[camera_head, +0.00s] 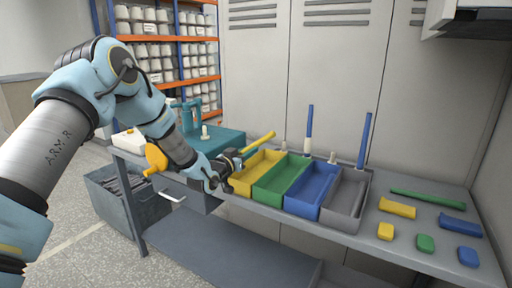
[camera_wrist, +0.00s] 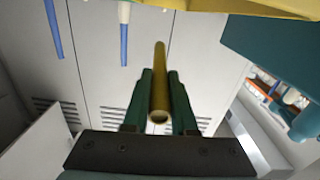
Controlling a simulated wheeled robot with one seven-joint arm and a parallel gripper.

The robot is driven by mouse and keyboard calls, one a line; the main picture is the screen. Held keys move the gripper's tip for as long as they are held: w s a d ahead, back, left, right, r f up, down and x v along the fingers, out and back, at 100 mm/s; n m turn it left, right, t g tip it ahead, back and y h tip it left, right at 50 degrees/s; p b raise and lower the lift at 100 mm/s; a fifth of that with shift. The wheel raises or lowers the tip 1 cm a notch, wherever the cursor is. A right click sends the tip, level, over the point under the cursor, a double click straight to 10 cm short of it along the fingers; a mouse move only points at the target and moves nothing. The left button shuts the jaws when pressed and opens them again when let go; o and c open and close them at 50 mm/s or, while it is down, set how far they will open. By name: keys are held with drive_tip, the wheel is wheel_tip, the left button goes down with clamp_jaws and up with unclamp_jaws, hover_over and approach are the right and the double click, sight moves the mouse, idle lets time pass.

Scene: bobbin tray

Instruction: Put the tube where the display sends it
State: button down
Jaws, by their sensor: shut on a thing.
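The tray has yellow (camera_head: 257,163), green (camera_head: 282,173), blue (camera_head: 312,189) and grey (camera_head: 345,198) compartments, left to right. Two blue tubes (camera_head: 309,128) (camera_head: 364,140) stand upright behind it. No readable display shows.
A green tube (camera_head: 428,199) lies on the bench at right, near yellow, green and blue pieces. A teal machine (camera_head: 195,122) stands behind my gripper. A white-and-dark unit (camera_head: 470,16) hangs top right. White pegs (camera_head: 332,158) stand behind the tray.

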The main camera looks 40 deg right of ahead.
drive_tip(key=shift+d+f+b, duration=0.1)
drive_tip(key=shift+f+b, duration=0.75)
drive_tip(key=shift+f, duration=1.65)
drive_tip(key=c, duration=0.6)
unclamp_jaws()
drive_tip(key=shift+c, duration=0.2)
drive_tip(key=b+v, duration=0.4)
drive_tip(key=v, duration=1.5)
drive_tip(key=shift+w, duration=0.1)
